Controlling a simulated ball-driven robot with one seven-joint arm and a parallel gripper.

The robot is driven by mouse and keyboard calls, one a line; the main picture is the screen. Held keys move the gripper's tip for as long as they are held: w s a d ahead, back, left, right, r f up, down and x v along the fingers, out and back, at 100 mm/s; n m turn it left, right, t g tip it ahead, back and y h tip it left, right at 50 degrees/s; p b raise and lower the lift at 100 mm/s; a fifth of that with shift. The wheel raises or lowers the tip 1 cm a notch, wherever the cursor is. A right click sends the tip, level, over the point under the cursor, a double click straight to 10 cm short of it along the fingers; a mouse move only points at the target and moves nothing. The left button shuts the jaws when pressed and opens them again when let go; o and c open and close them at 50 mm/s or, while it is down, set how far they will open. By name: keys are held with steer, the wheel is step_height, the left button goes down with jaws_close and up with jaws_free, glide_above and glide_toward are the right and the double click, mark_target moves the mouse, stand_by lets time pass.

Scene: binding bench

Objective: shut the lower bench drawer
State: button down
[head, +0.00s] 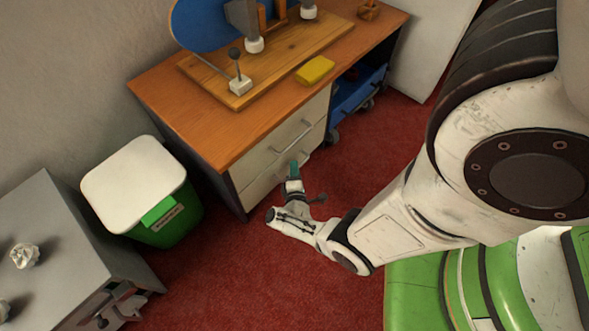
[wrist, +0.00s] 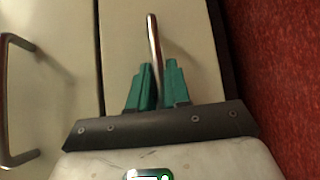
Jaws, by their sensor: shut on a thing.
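The lower bench drawer (head: 260,187) is a pale front at the bottom of the wooden bench, and it looks flush or nearly flush with the bench front. Its metal bar handle (wrist: 153,45) stands between the green fingers of my gripper (wrist: 158,88) in the wrist view. My gripper is shut on this handle; in the head view the gripper (head: 294,170) covers much of it. The upper drawer (head: 290,125), with its own bar handle (wrist: 8,95), is beside it and looks closed.
A green bin with a white lid (head: 140,178) stands left of the bench. A grey cabinet (head: 50,240) is at the lower left. A blue shelf on casters (head: 357,90) is under the bench's right side. Red carpet (head: 215,275) in front is clear.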

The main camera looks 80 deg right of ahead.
steer(key=shift+w, duration=0.2)
steer(key=c, duration=1.2)
jaws_free()
steer(key=shift+d, duration=0.1)
steer(key=p+v, duration=0.4)
steer(key=v, duration=0.7)
steer(key=shift+d, duration=0.1)
